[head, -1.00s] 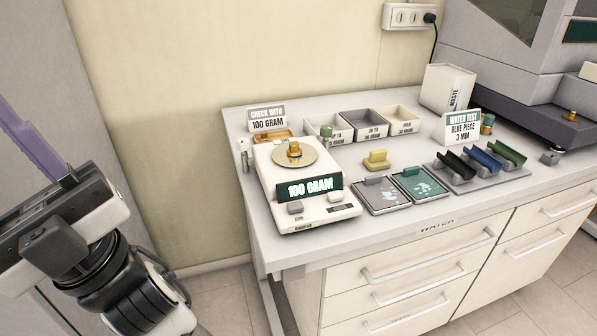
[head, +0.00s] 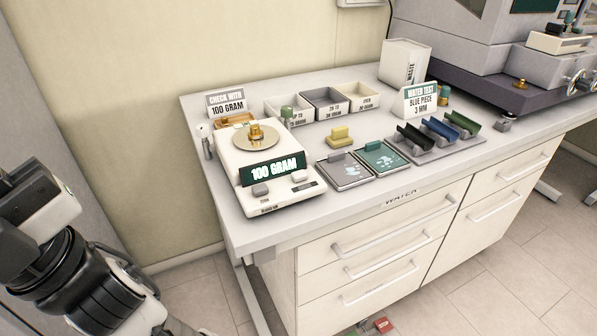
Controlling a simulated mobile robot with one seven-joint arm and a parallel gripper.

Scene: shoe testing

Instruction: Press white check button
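A white scale (head: 250,175) stands at the left front of the table. Its dark green display (head: 273,168) reads 100 GRAM. A white button (head: 300,176) sits below the display on the right, and a grey button (head: 261,189) on the left. A brass weight (head: 256,134) stands on the round pan. A sign reading CHECK WITH 100 GRAM (head: 226,104) stands behind the scale. My gripper (head: 38,215) shows only by its body at the left edge, well left of the scale and apart from it. Its fingers are out of view.
The table (head: 350,205) holds three bins (head: 323,103), two sample plates (head: 380,160), a yellow block (head: 340,135) and coloured holders (head: 455,125). A testing machine (head: 470,80) stands at the right. Floor is open left of the table.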

